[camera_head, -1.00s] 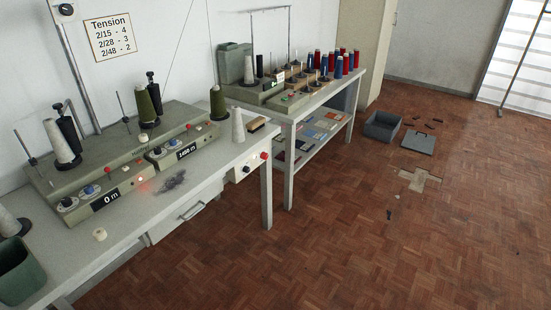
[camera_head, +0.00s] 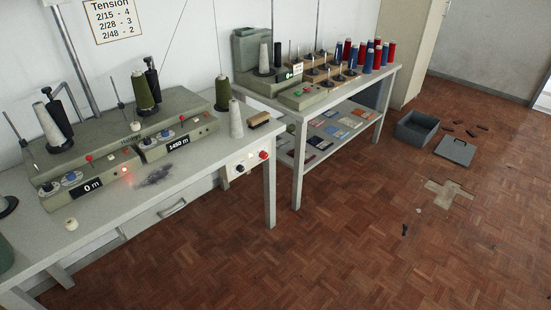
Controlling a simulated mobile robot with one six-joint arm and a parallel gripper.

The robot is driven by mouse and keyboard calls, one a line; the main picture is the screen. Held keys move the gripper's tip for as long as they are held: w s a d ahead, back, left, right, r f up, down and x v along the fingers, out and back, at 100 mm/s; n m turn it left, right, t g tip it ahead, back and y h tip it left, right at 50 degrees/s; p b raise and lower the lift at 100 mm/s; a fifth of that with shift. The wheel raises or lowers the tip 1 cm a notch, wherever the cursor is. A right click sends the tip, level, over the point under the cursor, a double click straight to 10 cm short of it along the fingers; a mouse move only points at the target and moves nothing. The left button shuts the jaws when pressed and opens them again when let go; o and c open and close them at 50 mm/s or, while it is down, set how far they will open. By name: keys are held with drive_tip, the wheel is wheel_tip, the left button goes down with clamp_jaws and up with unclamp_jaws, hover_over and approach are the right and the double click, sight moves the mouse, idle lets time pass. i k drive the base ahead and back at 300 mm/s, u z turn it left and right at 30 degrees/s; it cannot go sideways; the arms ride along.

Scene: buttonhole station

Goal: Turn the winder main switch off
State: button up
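The winder (camera_head: 105,150) is a long grey-green machine on the near table, with cones of thread on top. Its front shows two dark counters; the left one (camera_head: 87,187) reads 0 m, and a red light (camera_head: 125,170) glows beside it. A white switch box (camera_head: 248,163) is on the table's front edge at its right end. It carries a dark knob (camera_head: 240,168) and a red button (camera_head: 263,155). I cannot tell from here which control is the main switch or how it is set. My gripper is not in view.
A second table (camera_head: 345,102) with another machine, red and blue cones and a lower shelf stands to the right. A grey open bin (camera_head: 416,131), its lid (camera_head: 455,151) and small dark pieces lie on the floor. The parquet in front of the tables (camera_head: 330,250) is mostly clear.

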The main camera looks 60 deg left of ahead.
sight(263, 155)
drive_tip(key=u, duration=0.05)
drive_tip(key=i, duration=0.8)
drive_tip(key=k, duration=0.2)
drive_tip(key=u, duration=3.55)
